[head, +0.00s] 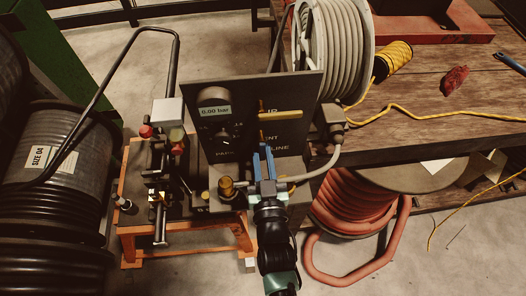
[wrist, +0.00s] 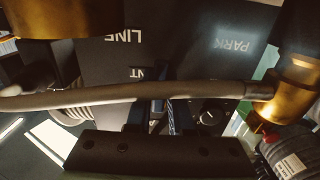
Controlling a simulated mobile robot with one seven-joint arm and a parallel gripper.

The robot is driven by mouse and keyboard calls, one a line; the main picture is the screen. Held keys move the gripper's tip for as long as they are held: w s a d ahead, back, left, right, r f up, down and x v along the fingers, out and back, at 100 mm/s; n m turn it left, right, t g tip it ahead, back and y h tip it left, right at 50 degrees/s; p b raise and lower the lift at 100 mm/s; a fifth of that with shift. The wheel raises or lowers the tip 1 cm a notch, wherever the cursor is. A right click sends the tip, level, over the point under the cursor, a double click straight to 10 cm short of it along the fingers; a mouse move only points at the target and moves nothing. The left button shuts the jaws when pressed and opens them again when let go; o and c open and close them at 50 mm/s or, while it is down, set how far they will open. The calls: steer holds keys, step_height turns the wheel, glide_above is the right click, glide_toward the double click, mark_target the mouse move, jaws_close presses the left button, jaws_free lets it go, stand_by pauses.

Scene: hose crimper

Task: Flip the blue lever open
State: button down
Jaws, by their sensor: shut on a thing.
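My gripper (head: 264,163) reaches up from the bottom in the head view to the lower front of the dark panel (head: 296,90). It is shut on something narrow. Blue shows at its fingertips, and I take the held thing to be the blue lever, but I cannot clearly separate lever from fingers. In the wrist view the fingers (wrist: 153,116) stand just beyond the dark gripper body, partly hidden by a grey hose across the front. A yellow handle (head: 281,116) lies level on the panel above the fingertips. A gauge on the panel reads 0.00 bar.
Brass fittings (head: 227,187) stand beside my gripper at left. The grey hose (wrist: 125,94) crosses close in front of it. Hose reels (head: 335,45) stand behind and a red hose coil (head: 355,205) lies at right. A bent black bar (head: 112,80) rises at left.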

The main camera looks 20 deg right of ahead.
steer(key=c, duration=0.8)
jaws_free()
steer(key=b+v, duration=0.1)
steer(key=v, duration=1.2)
steer(key=shift+b, duration=0.4)
steer(key=shift+r, duration=0.1)
